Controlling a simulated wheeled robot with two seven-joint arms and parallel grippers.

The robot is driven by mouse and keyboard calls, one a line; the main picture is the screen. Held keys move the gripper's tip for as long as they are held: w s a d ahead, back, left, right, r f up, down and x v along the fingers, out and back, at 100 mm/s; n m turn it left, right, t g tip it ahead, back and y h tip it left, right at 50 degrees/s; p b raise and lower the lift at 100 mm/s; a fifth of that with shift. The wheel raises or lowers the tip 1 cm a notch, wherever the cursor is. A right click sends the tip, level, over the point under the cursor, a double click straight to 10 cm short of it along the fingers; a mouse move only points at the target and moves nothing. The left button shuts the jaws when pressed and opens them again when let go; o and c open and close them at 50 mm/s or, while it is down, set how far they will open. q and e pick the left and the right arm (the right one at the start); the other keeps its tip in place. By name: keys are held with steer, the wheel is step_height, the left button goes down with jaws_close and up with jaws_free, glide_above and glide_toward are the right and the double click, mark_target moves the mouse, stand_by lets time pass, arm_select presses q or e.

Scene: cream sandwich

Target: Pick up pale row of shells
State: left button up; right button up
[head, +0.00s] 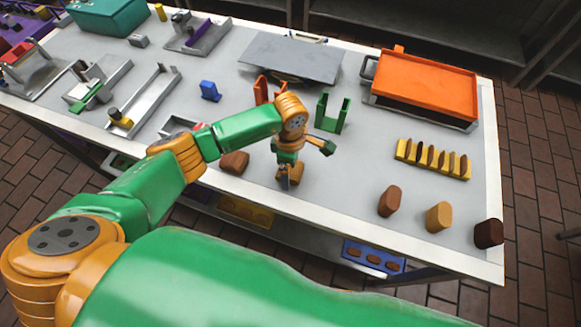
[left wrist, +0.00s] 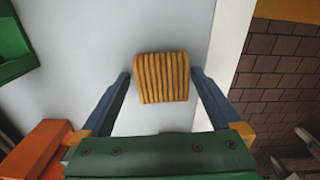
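The pale row of shells (left wrist: 162,78) is a tan block with ridges side by side. It lies on the grey worktop near the front edge. In the left wrist view my left gripper (left wrist: 161,73) is open, its two blue fingers on either side of the row, with a narrow gap at each side. In the head view my left gripper (head: 289,182) points down at the worktop, and the tan row (head: 297,174) is partly hidden behind it. My right gripper is not in view.
A brown piece (head: 235,162) lies left of the gripper. A green bracket (head: 332,113) and a red-orange bracket (head: 262,90) stand behind. Brown and tan pieces (head: 438,217), a yellow rack (head: 433,158) and an orange tray (head: 424,85) are to the right.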

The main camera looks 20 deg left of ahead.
arm_select(q)
steer(key=shift+s+r, duration=0.15)
steer(key=shift+s, duration=0.1)
steer(key=c, duration=1.1)
steer(key=shift+c, duration=0.5)
steer(key=shift+w, duration=0.15)
